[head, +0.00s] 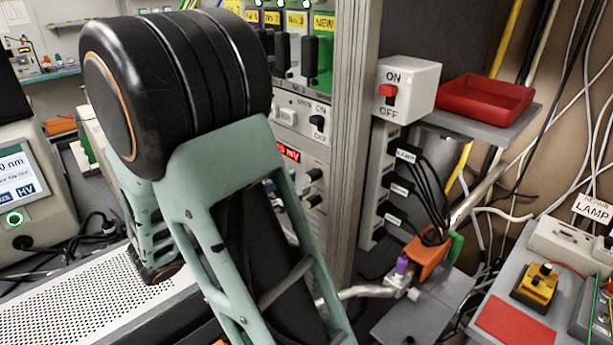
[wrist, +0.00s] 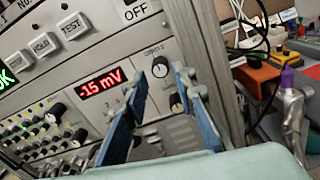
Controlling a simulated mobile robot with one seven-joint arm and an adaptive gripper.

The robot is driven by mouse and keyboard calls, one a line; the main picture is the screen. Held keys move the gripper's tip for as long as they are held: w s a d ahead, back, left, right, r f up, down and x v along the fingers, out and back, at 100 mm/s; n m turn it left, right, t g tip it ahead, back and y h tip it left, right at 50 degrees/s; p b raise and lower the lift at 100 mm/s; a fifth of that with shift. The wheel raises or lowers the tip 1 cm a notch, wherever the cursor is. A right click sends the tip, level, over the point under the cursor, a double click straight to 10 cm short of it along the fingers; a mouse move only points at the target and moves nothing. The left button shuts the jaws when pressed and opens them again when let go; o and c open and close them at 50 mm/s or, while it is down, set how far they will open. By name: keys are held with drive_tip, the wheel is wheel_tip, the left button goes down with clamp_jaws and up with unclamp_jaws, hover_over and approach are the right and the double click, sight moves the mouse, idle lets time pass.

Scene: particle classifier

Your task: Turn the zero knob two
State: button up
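In the wrist view, a black knob (wrist: 160,67) sits on a grey panel, just right of a red display (wrist: 101,89) reading -15 mV. A small label above it seems to end in "2", but I cannot read it fully. A second dark knob (wrist: 177,103) sits below it, partly beside the right finger. My gripper (wrist: 160,78) is open, its two blue fingers on either side of the upper knob. I cannot tell whether they touch it. In the head view, my arm hides much of the panel; the red display (head: 288,152) shows partly.
TEST (wrist: 73,26) and HOLD (wrist: 43,45) buttons are above left, and many small knobs are lower left. A metal post (head: 352,140) stands right of the panel. Beyond it are an ON/OFF switch box (head: 408,86), a red tray (head: 485,98) and black cables.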

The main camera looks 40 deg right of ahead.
sight(308, 177)
drive_tip(key=shift+w+d, duration=0.2)
drive_tip(key=shift+d, duration=2.05)
drive_tip(key=shift+c, duration=0.2)
clamp_jaws()
